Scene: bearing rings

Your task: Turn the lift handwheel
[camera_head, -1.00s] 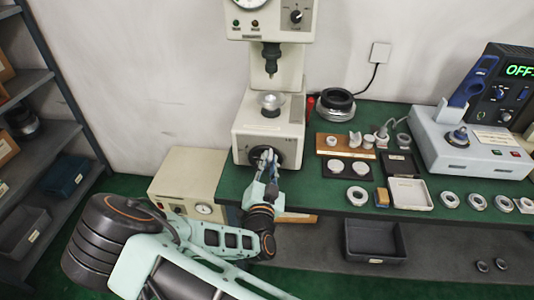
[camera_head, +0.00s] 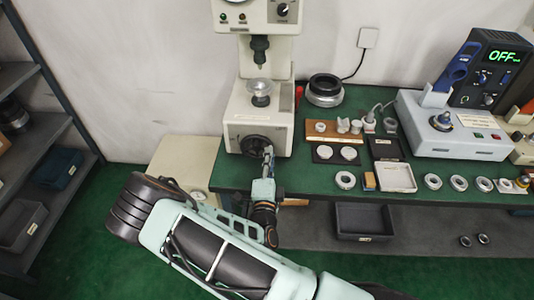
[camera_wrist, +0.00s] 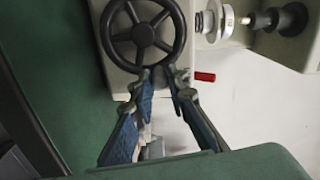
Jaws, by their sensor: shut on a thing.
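The lift handwheel (camera_head: 250,146) is a black spoked wheel on the front of the cream hardness tester (camera_head: 240,108), low on its base. In the wrist view the handwheel (camera_wrist: 118,38) fills the top, with its rim and spokes clear. My gripper (camera_wrist: 160,74) has both blue-padded fingers closed about the rim at the wheel's lower edge in that view. In the head view my gripper (camera_head: 268,153) reaches the wheel's right side. The exact contact between fingertips and rim is partly hidden by the fingers.
The green bench (camera_head: 300,178) carries a ring stack (camera_head: 324,90), a white tray (camera_head: 396,178) and several bearing rings to the right. A bench instrument (camera_head: 455,140) stands farther right. A cream cabinet (camera_head: 182,163) is left of the bench. A dark bin (camera_head: 362,222) sits below.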

